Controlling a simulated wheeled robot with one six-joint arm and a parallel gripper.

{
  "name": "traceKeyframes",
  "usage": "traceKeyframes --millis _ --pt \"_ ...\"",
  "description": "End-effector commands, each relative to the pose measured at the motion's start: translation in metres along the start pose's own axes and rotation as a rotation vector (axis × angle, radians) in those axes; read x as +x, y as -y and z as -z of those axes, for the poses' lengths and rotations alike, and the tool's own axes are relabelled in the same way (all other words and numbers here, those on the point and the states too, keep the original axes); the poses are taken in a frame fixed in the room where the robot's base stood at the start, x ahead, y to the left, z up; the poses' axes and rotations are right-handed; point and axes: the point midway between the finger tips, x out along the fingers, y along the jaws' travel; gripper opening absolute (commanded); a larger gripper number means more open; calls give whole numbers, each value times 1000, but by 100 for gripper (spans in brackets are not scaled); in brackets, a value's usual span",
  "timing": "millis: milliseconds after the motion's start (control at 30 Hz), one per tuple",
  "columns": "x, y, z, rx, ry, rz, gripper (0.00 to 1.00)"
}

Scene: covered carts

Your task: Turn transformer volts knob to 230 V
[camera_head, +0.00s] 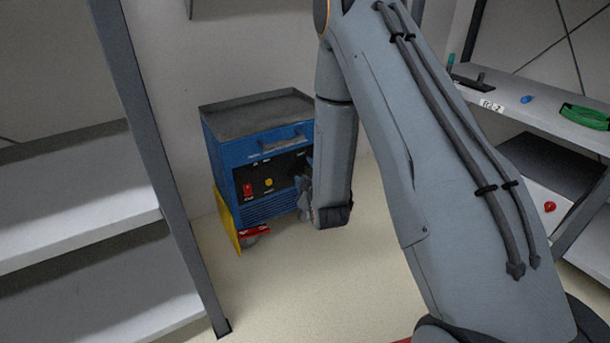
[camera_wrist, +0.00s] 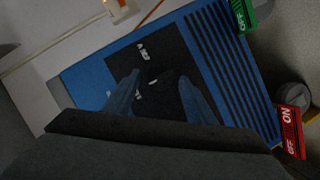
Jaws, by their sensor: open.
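The blue transformer cart (camera_head: 262,150) stands by the back wall, with a dark tray top and a black front panel (camera_head: 256,176). The panel carries a red switch (camera_head: 247,189) and a yellow round control (camera_head: 268,182). My gripper (camera_head: 303,190) is at the panel's right side, partly hidden by my arm. In the wrist view the black panel (camera_wrist: 170,62) lies ahead, and my open gripper's two fingers (camera_wrist: 158,90) point at it on either side of small white markings. The volts knob and its setting cannot be made out; whether the fingers touch anything cannot be told.
A red ON/OFF piece (camera_wrist: 291,130) and a green OFF piece (camera_wrist: 243,15) show in the wrist view. A white shelf rack (camera_head: 80,225) stands at left. Another shelf (camera_head: 545,118) at right holds small items. The floor (camera_head: 300,290) before the cart is clear.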

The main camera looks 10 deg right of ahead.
Motion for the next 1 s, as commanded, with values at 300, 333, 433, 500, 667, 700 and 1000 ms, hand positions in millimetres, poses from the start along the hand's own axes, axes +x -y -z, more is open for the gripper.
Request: traceKeyframes --millis 300,333,433,500,667,700,1000 --pt "2 0 0 0 0 0 48" --pt "2 0 0 0 0 0 43" --pt "2 0 0 0 0 0 26" --pt "2 0 0 0 0 0 15" --pt "2 0 0 3 1 1 9" --pt "2 -1 0 6 1 3 9" --pt "1 -4 1 104 1 44 9"
